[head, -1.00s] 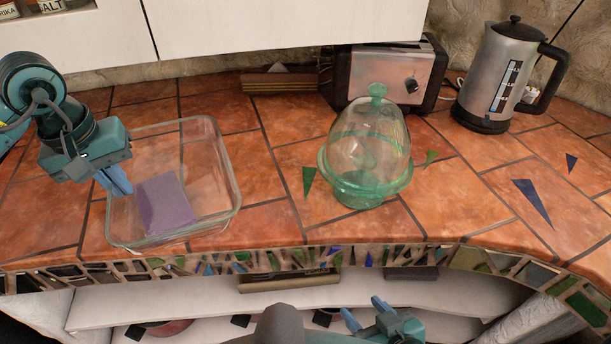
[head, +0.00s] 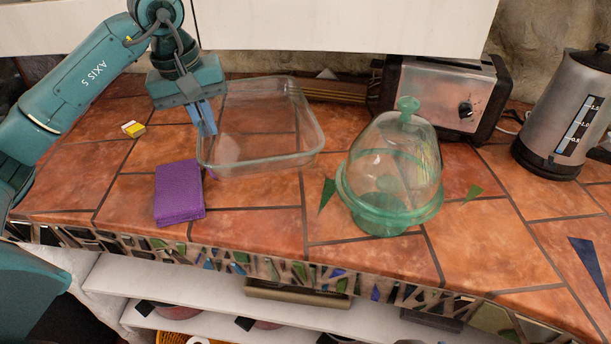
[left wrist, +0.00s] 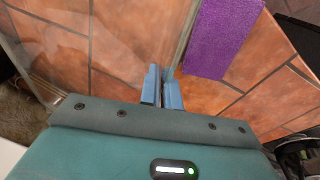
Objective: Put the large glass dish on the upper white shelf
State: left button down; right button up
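The large glass dish (head: 310,150) is a clear rectangular dish over the back left of the tiled counter. My left gripper (head: 208,125) points down at its left wall. In the left wrist view the two blue fingers (left wrist: 163,88) are close together, with the glass wall running up from between them. I cannot tell whether the dish is slightly raised. White shelves lie below the counter; the upper one (head: 225,303) shows under the mosaic edge. White panels (head: 350,22) also hang above the counter. My right gripper is out of view.
A purple block (head: 179,192) lies in front of the dish's left end. A green glass dome on a base (head: 395,180) stands right of the dish. A toaster (head: 435,95), a kettle (head: 565,115) and a small yellow box (head: 133,129) are on the counter. The front middle is clear.

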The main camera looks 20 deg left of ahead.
pick_arm(q)
notch_tip(320, 180, down, 10)
jog(key=shift+r, duration=0.1)
dwell(0.5)
jog(key=c, duration=2)
grip_release()
jog(key=shift+f, duration=0.25)
jog(key=shift+c, duration=0.2)
jog(key=o, duration=0.4)
jog(key=shift+r, duration=0.15)
